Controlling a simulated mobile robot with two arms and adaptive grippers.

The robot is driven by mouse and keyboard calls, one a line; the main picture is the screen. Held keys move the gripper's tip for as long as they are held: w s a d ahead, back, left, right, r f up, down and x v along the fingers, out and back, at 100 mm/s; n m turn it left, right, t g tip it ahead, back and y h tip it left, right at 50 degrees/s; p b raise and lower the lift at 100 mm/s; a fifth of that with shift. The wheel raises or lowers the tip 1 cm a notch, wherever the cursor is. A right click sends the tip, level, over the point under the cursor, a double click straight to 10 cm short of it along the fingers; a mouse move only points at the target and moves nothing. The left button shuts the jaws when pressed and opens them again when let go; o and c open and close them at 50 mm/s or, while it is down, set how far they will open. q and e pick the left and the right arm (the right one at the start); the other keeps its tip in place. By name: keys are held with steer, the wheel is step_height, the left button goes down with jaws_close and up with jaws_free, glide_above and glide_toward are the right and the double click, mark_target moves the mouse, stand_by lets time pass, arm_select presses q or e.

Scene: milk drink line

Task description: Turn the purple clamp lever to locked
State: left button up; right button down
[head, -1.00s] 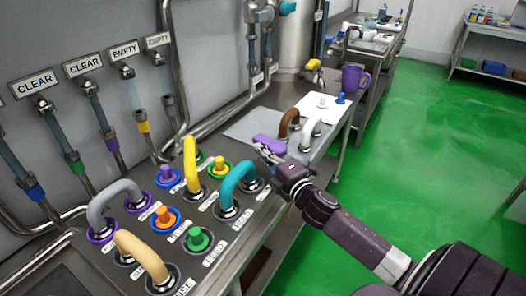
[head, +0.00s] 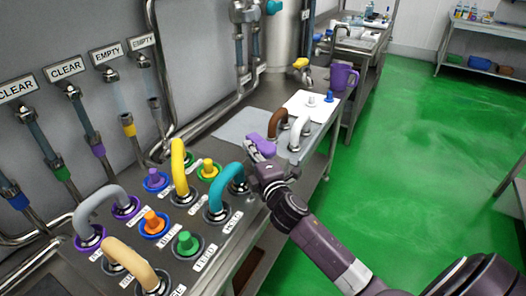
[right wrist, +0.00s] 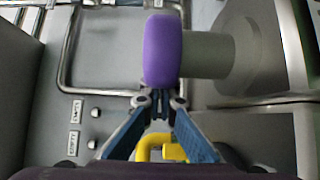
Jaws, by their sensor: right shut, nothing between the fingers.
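The purple clamp lever (head: 263,146) shows in the head view as a rounded purple bar at the right edge of the steel counter. My right gripper (head: 264,163) is right against its near side in that picture. In the right wrist view the purple lever (right wrist: 163,50) is upright in the picture, next to a grey cylinder. The tips of my right gripper (right wrist: 160,98) are together at the lever's lower end, with nothing between them. I cannot tell whether they touch it. My left gripper is not in view.
Coloured handles, such as a teal one (head: 228,184) and a yellow one (head: 179,165), stand on the near panel. Brown (head: 276,123) and white (head: 300,128) handles stand beyond the lever. Green floor (head: 400,170) lies open at the right.

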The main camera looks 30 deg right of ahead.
steer(key=shift+w+d, duration=0.3)
steer(key=shift+w+d+r, duration=0.1)
steer(key=shift+w, duration=0.15)
steer(key=shift+w+d+m+h+b, duration=0.15)
steer(key=shift+d+m+h+b, duration=0.2)
steer(key=shift+m+h, duration=0.6)
steer(key=shift+d+h, duration=0.1)
steer(key=shift+h, duration=0.15)
